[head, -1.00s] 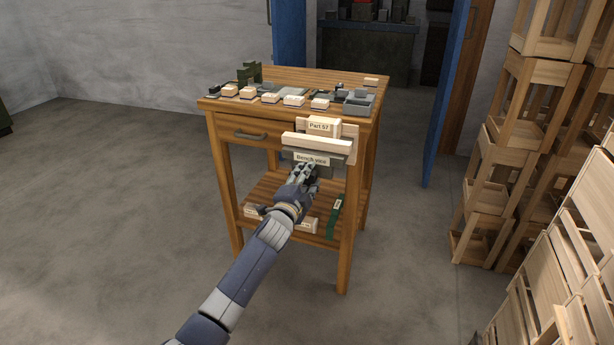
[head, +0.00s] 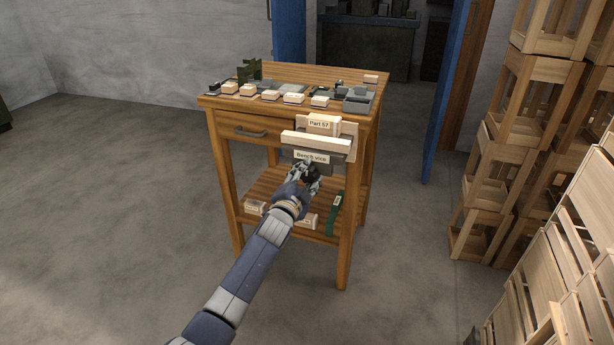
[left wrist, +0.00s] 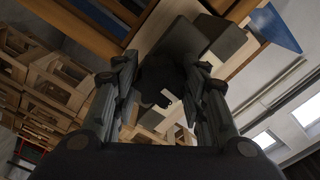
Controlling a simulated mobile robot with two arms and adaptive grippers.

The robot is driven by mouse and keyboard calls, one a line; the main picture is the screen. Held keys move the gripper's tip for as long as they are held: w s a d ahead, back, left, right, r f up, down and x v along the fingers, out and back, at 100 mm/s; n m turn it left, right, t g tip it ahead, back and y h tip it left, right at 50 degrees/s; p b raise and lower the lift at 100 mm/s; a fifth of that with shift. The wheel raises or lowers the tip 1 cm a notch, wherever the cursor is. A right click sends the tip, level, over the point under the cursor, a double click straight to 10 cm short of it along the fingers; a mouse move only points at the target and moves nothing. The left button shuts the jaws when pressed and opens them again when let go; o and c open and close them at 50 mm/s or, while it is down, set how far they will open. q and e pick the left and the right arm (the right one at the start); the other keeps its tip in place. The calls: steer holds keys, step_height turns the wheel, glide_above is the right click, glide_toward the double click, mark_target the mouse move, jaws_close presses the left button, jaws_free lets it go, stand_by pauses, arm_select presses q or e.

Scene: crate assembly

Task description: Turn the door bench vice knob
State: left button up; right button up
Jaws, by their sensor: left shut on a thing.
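The bench vice (head: 315,143) is fixed to the front right of the wooden workbench (head: 310,75). Its pale wooden jaw faces me, with a "Bench vice" label below it. A pale block labelled "Part 57" (head: 319,123) sits upright at the top of the vice. My left gripper (head: 306,176) is just below the label, shut on the dark vice knob (head: 310,171). In the left wrist view the dark knob (left wrist: 158,78) lies between the two fingers. The fingers partly hide it. My right gripper is not in view.
Several small labelled blocks and grey trays lie on the bench top. The lower shelf (head: 262,188) holds pale boxes and a green part (head: 335,214). Stacked wooden crates (head: 500,160) stand at the right. The floor left of the bench is clear.

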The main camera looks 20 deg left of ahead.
arm_select(q)
steer(key=shift+f, duration=0.25)
steer(key=o, duration=1)
steer(key=shift+o, duration=0.4)
steer(key=shift+r, duration=0.15)
steer(key=shift+s, duration=0.1)
steer(key=s, duration=1.1)
steer(key=shift+s+a, duration=0.2)
steer(key=shift+s, duration=0.2)
